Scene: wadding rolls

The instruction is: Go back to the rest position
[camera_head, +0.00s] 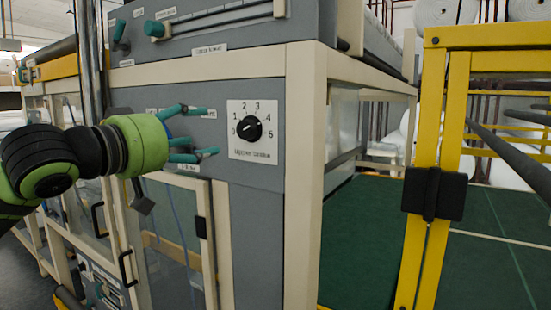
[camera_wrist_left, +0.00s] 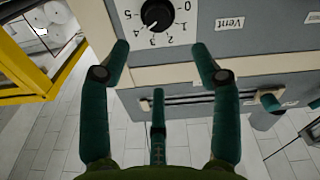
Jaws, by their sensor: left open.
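My left gripper (camera_head: 203,130) is at the left of the head view, its green fingers spread and empty. It is in front of the grey machine panel (camera_head: 258,195), to the left of a black rotary knob (camera_head: 250,128) on a white dial plate numbered 0 to 5. The exact knob setting is too small to read surely. In the left wrist view the open fingers (camera_wrist_left: 161,48) also show with nothing between them. The knob (camera_wrist_left: 155,14) is beyond them, upside down, at the top. My right gripper is in neither view.
A yellow frame (camera_head: 431,230) with a black latch block stands at the right. Cream machine posts (camera_head: 302,190) and a glazed door (camera_head: 175,230) are close to my left arm. Green floor (camera_head: 365,240) lies behind, and white rolls (camera_head: 445,12) are at the back.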

